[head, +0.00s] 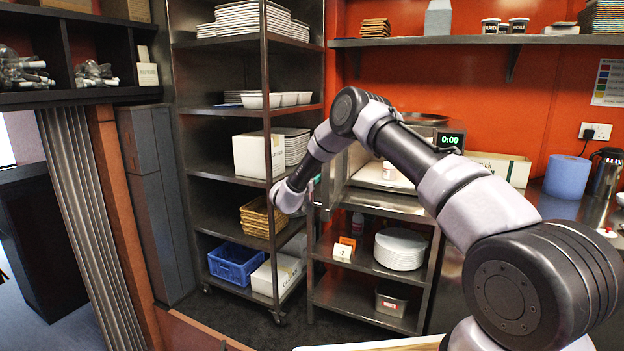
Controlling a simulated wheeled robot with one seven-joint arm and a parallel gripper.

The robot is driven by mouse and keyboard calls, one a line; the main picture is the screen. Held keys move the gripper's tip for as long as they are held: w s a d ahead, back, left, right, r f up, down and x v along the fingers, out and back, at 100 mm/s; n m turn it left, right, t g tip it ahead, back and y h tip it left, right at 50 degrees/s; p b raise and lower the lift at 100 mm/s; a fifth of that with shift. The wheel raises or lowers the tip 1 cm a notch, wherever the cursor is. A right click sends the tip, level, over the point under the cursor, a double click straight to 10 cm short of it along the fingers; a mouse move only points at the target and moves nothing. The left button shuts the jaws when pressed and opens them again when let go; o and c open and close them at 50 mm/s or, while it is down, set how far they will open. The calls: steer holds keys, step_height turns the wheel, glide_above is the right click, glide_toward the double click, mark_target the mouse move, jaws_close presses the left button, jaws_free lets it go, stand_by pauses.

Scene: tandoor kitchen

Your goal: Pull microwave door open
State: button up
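The microwave (385,176) stands on a steel stand right of the tall shelf rack, partly hidden behind my arm. Its display (450,140) reads 0:00 in green. Its door (338,182) appears swung outward to the left, at an angle to the body. The lit cavity shows, with a pale round item inside. My arm reaches across from the right and bends down to the door's outer edge. My gripper (313,186) is at that edge, small and mostly hidden by my wrist. I cannot tell whether its fingers are closed on the handle.
The steel rack (267,150) with plates, bowls and boxes stands close left of my wrist. A blue crate (234,264) is on its bottom shelf. Stacked plates (400,249) sit below the microwave. A blue paper roll (567,177) and kettle (606,173) are at right.

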steer(key=shift+a, duration=0.1)
steer(key=v, duration=1.1)
steer(key=d+r+y, duration=0.2)
steer(key=r+y, duration=0.1)
steer(key=r, duration=0.6)
steer(key=d+r+y, duration=0.2)
steer(key=r, duration=0.7)
steer(key=s+d+r+g+y, duration=0.2)
steer(key=s+d+r+y, duration=0.25)
steer(key=s+r, duration=0.5)
steer(key=s+d+r+n+g+y, duration=0.1)
steer(key=s+d+r+g, duration=0.15)
steer(key=s, duration=0.45)
steer(key=s+d+r+n+g, duration=0.1)
steer(key=s+d+r, duration=0.15)
steer(key=s, duration=0.45)
steer(key=s+d+f+g, duration=0.2)
steer(key=s+d, duration=0.1)
steer(key=s, duration=0.8)
steer(key=s+d+f+m+g, duration=0.1)
steer(key=s+d+f, duration=0.2)
steer(key=s, duration=0.9)
steer(key=shift+d+f+g+h, duration=0.3)
steer(key=shift+d+g+h, duration=0.05)
steer(key=shift+d, duration=0.2)
